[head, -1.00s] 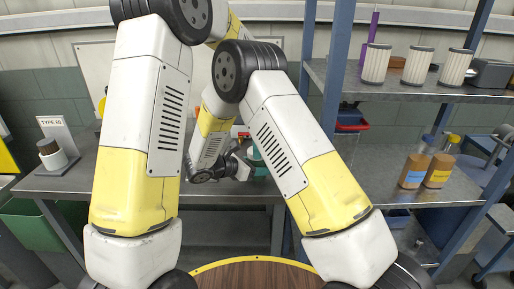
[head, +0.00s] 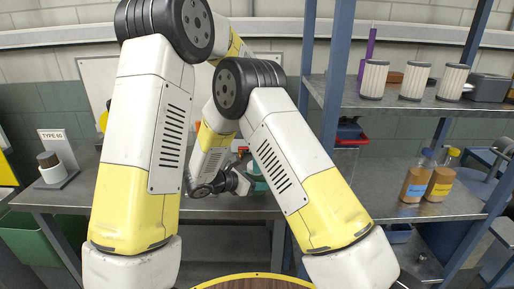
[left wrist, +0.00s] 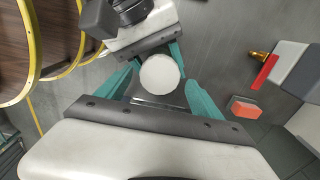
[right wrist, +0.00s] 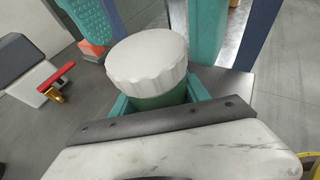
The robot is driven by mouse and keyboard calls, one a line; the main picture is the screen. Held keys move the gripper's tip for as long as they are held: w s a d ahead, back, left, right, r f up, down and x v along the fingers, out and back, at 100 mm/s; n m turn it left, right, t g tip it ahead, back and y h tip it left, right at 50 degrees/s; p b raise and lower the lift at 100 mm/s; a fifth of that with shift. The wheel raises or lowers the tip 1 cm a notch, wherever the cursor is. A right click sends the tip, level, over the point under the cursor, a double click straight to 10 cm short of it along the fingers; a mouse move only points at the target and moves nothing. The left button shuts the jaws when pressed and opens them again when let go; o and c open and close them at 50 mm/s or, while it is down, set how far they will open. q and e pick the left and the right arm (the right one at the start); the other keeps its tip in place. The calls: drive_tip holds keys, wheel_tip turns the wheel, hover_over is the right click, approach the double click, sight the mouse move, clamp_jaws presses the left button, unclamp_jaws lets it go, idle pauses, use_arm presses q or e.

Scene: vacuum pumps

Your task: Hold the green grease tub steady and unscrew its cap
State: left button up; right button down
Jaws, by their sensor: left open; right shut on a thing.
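The green grease tub (right wrist: 160,99) has a white ribbed screw cap (right wrist: 148,58) and shows best in the right wrist view. My right gripper (right wrist: 158,103) is shut on the tub's body, below the cap. In the left wrist view the round white cap (left wrist: 160,74) faces the camera and hides the tub's body. My left gripper (left wrist: 162,80) is open, with its teal fingers on either side of the cap; I cannot tell whether they touch it.
White filters (head: 413,81) stand on the right shelf, brown bottles (head: 417,178) below. A wooden round table (head: 255,283) is in front.

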use_arm(q)
drive_tip(key=shift+f, duration=1)
drive_tip(key=shift+c, duration=0.3)
drive_tip(key=c, duration=1.4)
drive_tip(key=o, duration=1.6)
drive_tip(key=shift+c, duration=0.2)
drive_tip(key=shift+r, duration=2.3)
use_arm(e)
drive_tip(key=shift+c, duration=2.3)
unclamp_jaws()
